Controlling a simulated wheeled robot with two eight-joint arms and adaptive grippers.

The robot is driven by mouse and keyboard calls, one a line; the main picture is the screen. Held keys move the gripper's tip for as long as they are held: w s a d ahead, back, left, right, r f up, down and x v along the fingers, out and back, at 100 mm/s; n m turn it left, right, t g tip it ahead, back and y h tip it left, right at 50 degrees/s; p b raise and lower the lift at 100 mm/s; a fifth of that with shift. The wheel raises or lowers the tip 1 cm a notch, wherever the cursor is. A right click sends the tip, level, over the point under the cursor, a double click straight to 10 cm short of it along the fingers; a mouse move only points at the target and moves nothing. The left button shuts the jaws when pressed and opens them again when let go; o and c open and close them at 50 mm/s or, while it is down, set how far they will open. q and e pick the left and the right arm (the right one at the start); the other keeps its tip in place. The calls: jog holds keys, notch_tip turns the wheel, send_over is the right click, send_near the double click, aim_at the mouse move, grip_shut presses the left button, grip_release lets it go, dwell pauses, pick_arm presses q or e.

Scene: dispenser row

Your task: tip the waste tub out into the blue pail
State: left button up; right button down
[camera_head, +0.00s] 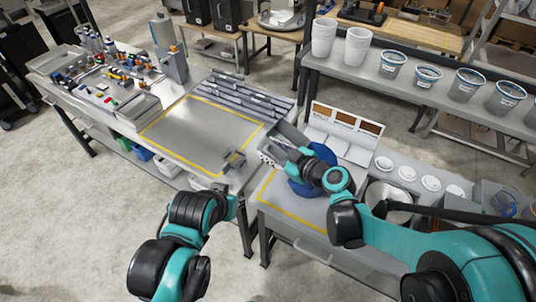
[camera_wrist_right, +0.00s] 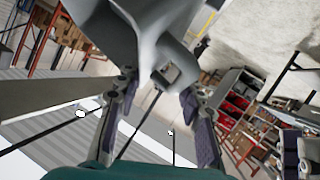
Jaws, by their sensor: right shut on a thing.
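My right gripper (camera_head: 292,158) is shut on a grey waste tub (camera_head: 283,137). The tub is held up over the right bench, beside and partly above the blue pail, and looks tilted. In the right wrist view the tub (camera_wrist_right: 140,35) fills the upper middle, beyond the fingers of the right gripper (camera_wrist_right: 160,100). Its contents cannot be made out. The blue pail (camera_head: 303,188) stands on the right bench, mostly hidden behind my right gripper and wrist. My left gripper (camera_head: 235,160) is near the right edge of the left bench, with no clear view of its jaw gap.
The left bench (camera_head: 185,130) has a yellow-taped area, grey bins and small parts. A dispenser row (camera_head: 345,130) stands behind the pail. White lidded tubs (camera_head: 407,172) line the right side. A shelf (camera_head: 430,85) holds several buckets. A gap separates the two benches.

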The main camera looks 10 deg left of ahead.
jog(key=w+d+r+m+t+y+b, duration=0.1)
jog(key=d+m+t+y+b, duration=0.1)
jog(key=d+m+t+b, duration=0.3)
jog(key=w+d+r+m+t+y+b, duration=0.1)
jog(key=d+m+t+y+b, duration=0.2)
jog(key=d+m+b, duration=0.6)
jog(key=shift+w+d+r+t+y+b, duration=0.35)
jog(key=shift+d+t+b, duration=0.75)
jog(key=shift+d+b, duration=0.55)
jog(key=shift+a, duration=0.1)
jog(key=shift+r, duration=0.1)
dwell(0.4)
